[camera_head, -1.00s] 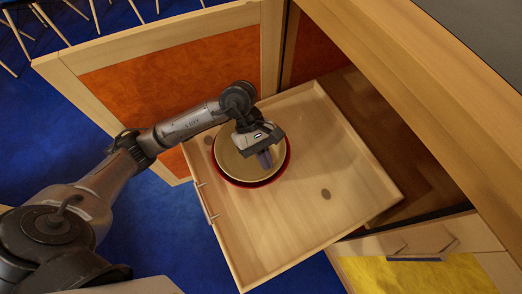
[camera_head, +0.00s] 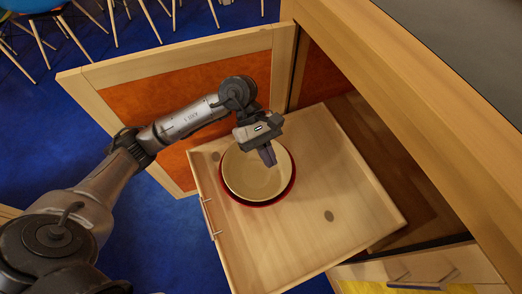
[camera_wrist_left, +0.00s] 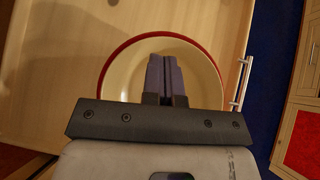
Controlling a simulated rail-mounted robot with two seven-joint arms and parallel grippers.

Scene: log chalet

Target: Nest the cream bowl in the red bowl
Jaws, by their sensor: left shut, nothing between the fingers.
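The cream bowl (camera_head: 252,176) sits nested inside the red bowl (camera_head: 288,190), with only the red rim showing around it. Both rest in the open wooden drawer, towards its left side. In the left wrist view the cream bowl (camera_wrist_left: 125,78) and the red rim (camera_wrist_left: 109,62) show behind the fingers. My left gripper (camera_head: 268,157) is shut and empty, over the upper right part of the cream bowl. Its fingers (camera_wrist_left: 163,75) are together in the left wrist view. Whether the fingertips touch the bowl is hard to tell. My right gripper is not in view.
The pulled-out drawer (camera_head: 330,250) has free floor to the right of the bowls. An open cabinet door (camera_head: 180,85) with an orange panel stands behind the arm. The wooden counter edge (camera_head: 420,100) runs along the right. Chairs (camera_head: 100,20) stand far back.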

